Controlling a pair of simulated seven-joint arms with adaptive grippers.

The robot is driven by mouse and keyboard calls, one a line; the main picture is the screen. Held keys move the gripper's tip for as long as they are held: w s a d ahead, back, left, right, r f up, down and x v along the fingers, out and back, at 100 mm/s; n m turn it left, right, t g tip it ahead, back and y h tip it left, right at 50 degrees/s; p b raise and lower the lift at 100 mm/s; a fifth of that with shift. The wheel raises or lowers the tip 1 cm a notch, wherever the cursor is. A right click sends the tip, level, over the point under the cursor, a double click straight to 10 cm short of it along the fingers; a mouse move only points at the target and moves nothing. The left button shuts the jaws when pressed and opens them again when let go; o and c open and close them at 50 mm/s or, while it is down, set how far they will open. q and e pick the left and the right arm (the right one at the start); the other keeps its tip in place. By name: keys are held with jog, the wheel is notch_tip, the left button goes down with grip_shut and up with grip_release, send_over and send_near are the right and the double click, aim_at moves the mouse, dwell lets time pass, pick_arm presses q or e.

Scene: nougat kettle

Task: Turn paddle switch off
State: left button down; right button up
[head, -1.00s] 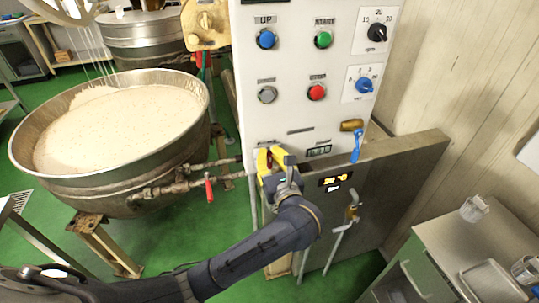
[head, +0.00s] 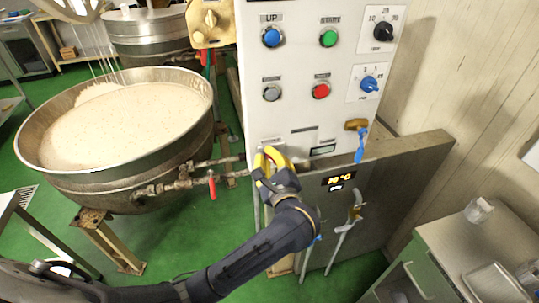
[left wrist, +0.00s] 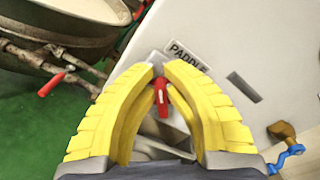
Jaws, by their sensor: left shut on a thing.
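The paddle switch (left wrist: 161,95) is a small red knob on the white panel, below a label (left wrist: 188,56) that reads PADDLE in the left wrist view. My left gripper (left wrist: 161,72) has its yellow fingers on both sides of the red knob and is shut on it. In the head view my left gripper (head: 268,158) is at the lower left part of the control panel (head: 300,115), and its fingers hide the switch there. My right gripper is not in view.
The kettle (head: 110,190) of pale mix stands left of the panel, with pipes and a red-handled valve (head: 212,187) near my left gripper. A blue-handled valve (head: 360,145) is to the right. A cabinet (head: 450,230) stands at the lower right.

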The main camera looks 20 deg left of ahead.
pick_arm(q)
jog(key=n, duration=0.4)
jog(key=shift+s+a+f+n, duration=0.15)
jog(key=shift+a+f+n, duration=0.15)
jog(key=shift+f, duration=0.1)
jog(key=shift+a+f+n, duration=0.1)
jog(key=shift+f+n, duration=0.15)
jog(key=shift+n, duration=0.95)
jog(key=shift+f+n, duration=0.25)
jog(key=shift+n, duration=0.95)
jog(key=c, duration=1.5)
grip_release()
jog(key=shift+o, duration=0.2)
jog(key=v, duration=1.2)
jog(key=shift+s, duration=0.1)
